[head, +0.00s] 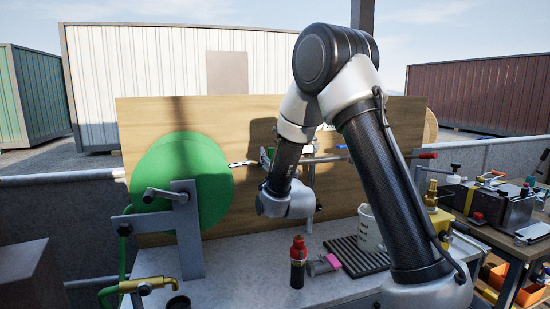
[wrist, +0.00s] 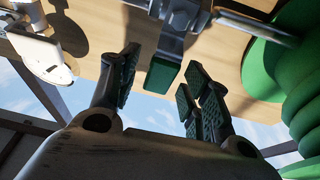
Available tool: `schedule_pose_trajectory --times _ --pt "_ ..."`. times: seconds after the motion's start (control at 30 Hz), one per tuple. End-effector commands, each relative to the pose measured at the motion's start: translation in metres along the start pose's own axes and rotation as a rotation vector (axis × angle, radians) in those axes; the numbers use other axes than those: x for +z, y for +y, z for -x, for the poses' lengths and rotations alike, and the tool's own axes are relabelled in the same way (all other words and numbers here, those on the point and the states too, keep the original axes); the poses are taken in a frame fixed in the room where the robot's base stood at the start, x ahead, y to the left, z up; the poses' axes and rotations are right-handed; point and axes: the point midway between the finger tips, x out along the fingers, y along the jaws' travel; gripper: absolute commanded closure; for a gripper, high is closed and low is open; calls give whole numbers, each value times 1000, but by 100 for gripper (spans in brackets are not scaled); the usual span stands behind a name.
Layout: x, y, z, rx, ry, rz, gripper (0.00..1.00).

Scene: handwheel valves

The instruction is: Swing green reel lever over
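The green hose reel (head: 180,180) stands upright on a grey bracket at the left, in front of a wooden board; its green rim shows at the right edge of the wrist view (wrist: 300,85). A lever with a green grip (wrist: 162,75) sticks out from a metal valve fitting (wrist: 175,15) on the pipe. A small green part (head: 268,154) shows beside my wrist in the head view. My gripper (wrist: 160,88) is open, its padded fingers on either side of the green grip, with gaps visible. In the head view my arm hides the fingers.
A red bottle (head: 298,262), a ribbed black mat (head: 358,256) and a white mug (head: 369,230) stand on the grey bench below. A red-tipped lever (head: 427,155) is to the right of my arm.

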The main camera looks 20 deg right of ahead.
Motion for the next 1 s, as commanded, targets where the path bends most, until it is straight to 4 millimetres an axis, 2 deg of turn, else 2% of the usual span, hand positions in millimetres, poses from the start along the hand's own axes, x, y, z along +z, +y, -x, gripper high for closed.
schedule_pose_trajectory --times 0.27,0.7,1.0 --pt "-2 0 6 -2 -2 2 53" --pt "-15 -1 51 -3 -2 2 53" --pt "-18 0 58 -2 -1 2 53"
